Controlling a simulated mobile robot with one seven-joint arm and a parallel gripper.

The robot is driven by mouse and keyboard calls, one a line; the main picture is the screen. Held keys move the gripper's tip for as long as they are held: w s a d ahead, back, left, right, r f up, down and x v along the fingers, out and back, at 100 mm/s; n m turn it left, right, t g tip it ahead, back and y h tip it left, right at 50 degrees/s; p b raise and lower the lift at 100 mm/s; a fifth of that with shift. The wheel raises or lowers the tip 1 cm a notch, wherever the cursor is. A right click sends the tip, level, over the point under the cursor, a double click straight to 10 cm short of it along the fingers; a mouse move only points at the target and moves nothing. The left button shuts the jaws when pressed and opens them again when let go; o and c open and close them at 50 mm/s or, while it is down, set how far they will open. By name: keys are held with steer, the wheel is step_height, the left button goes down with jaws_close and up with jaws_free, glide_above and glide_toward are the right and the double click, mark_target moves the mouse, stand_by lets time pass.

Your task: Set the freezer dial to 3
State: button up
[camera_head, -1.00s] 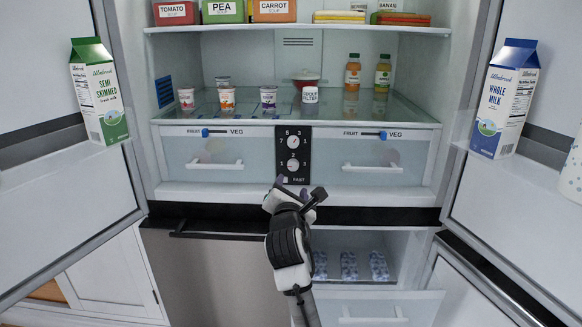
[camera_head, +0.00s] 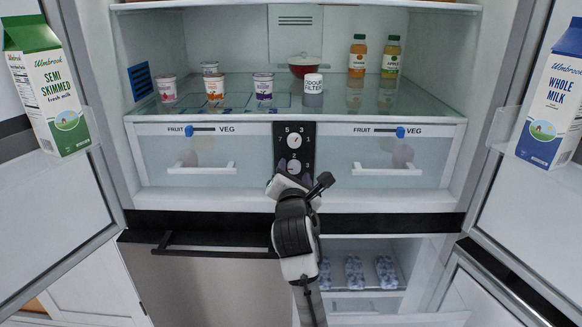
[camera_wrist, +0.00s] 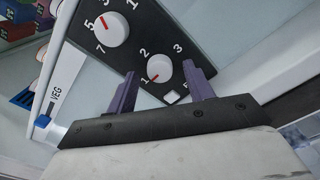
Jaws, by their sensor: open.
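The black control panel (camera_head: 307,140) sits between two drawers in the open fridge. Its lower white dial (camera_wrist: 160,68) has the numbers 1, 2 and 3 around it, and its red mark points towards 1 in the wrist view. The upper white dial (camera_wrist: 112,29) shows 3, 5 and 7, with its red mark near 5. My gripper (camera_head: 292,178) is just in front of the panel's lower part. In the wrist view its two purple fingers are open, one on each side of the lower dial; I cannot tell whether they touch it.
Drawers with blue sliders flank the panel, the left drawer (camera_head: 200,178) and the right drawer (camera_head: 390,178). The glass shelf (camera_head: 225,115) above holds yoghurt pots, an odour filter (camera_head: 313,92) and bottles. Open doors with milk cartons (camera_head: 48,90) stand at both sides.

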steer(key=shift+w, duration=0.3)
steer(key=c, duration=1)
steer(key=shift+o, duration=0.2)
